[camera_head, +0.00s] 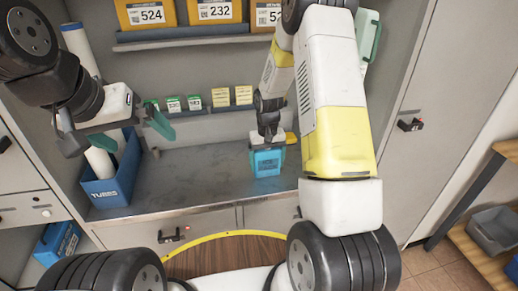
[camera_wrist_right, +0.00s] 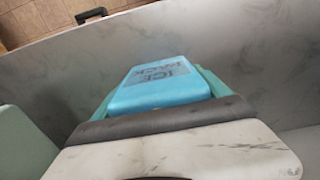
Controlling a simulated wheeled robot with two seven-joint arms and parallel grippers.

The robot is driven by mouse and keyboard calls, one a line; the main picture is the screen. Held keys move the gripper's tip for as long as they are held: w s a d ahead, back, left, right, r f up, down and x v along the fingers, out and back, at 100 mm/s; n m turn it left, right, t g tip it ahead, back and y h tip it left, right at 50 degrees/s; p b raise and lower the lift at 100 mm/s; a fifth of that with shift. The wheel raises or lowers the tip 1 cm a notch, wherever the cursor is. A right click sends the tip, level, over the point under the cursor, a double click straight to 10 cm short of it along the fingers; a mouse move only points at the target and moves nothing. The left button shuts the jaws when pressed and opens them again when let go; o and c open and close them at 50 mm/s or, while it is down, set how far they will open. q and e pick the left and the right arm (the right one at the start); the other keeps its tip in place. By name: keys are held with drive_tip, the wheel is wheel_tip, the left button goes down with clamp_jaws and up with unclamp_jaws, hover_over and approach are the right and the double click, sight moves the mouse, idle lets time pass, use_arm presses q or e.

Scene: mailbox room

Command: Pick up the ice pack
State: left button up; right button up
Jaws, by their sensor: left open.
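The ice pack (camera_head: 267,163) is a light blue block with dark lettering, at the counter's right part in the head view. It also shows in the right wrist view (camera_wrist_right: 160,88), label readable. My right gripper (camera_head: 267,150) reaches down over it from above, with a teal finger along each side of the pack. The fingers look closed against it. I cannot tell whether the pack's underside touches the counter. My left gripper (camera_head: 138,137) is open and empty, above the counter's left part, well apart from the pack.
The grey counter (camera_head: 200,176) is clear between the blue tubes bin (camera_head: 112,184) at left and the pack. Small green and yellow labelled boxes (camera_head: 195,102) line the ledge behind. Numbered yellow boxes (camera_head: 213,10) stand on the shelf above. A grey cabinet door (camera_head: 400,150) stands at right.

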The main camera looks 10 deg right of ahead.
drive_tip(key=c, duration=0.3)
